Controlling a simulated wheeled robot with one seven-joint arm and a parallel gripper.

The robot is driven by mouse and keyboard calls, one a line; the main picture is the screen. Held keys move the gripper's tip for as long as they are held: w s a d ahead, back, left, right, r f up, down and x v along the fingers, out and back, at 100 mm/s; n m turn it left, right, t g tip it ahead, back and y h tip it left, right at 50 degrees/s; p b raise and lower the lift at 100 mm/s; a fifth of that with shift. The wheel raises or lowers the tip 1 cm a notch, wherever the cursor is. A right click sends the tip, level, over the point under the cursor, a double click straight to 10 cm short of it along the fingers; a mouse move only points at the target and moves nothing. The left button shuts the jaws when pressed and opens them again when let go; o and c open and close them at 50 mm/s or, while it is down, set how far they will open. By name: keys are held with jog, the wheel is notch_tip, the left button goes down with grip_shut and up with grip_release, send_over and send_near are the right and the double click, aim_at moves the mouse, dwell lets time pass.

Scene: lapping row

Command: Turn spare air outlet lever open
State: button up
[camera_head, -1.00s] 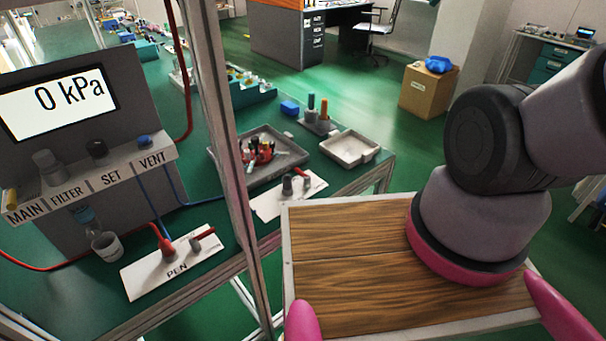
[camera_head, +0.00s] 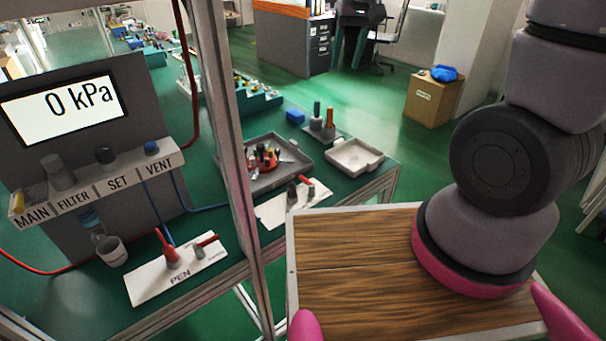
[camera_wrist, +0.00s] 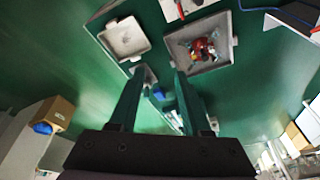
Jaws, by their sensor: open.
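A white plate (camera_head: 270,212) with a dark grey fitting (camera_head: 292,192) and a small red lever (camera_head: 307,184) lies on the green bench, partly behind the frame post; its label is not readable. Another white plate (camera_head: 150,282), marked PEN, carries a red plug (camera_head: 172,256) and a grey valve with a red lever (camera_head: 207,241). In the wrist view my gripper (camera_wrist: 160,82) is open and empty, its two dark green fingers apart. A white plate with a red part (camera_wrist: 181,8) shows at the top edge there, beyond the fingertips and apart from them.
A metal frame post (camera_head: 232,150) stands before the bench. A grey tray (camera_head: 300,160) with small parts, a pale empty tray (camera_head: 378,160) and a dark holder (camera_head: 333,134) stand near the plates. A panel reads 0 kPa (camera_head: 75,105).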

jog(key=w+a+f+n+g+h, duration=0.1)
jog(key=a+f+n, duration=0.15)
jog(key=f, duration=0.35)
jog(key=w+a+f+n, duration=0.1)
jog(key=a+f, duration=0.3)
jog(key=f, duration=0.2)
jog(key=n+h, duration=0.2)
jog(key=n, duration=0.1)
send_near(304, 178)
jog(key=shift+m+g, duration=0.25)
jog(key=shift+g, duration=0.05)
jog(key=x, duration=0.8)
jog(key=shift+w, duration=0.25)
grip_shut()
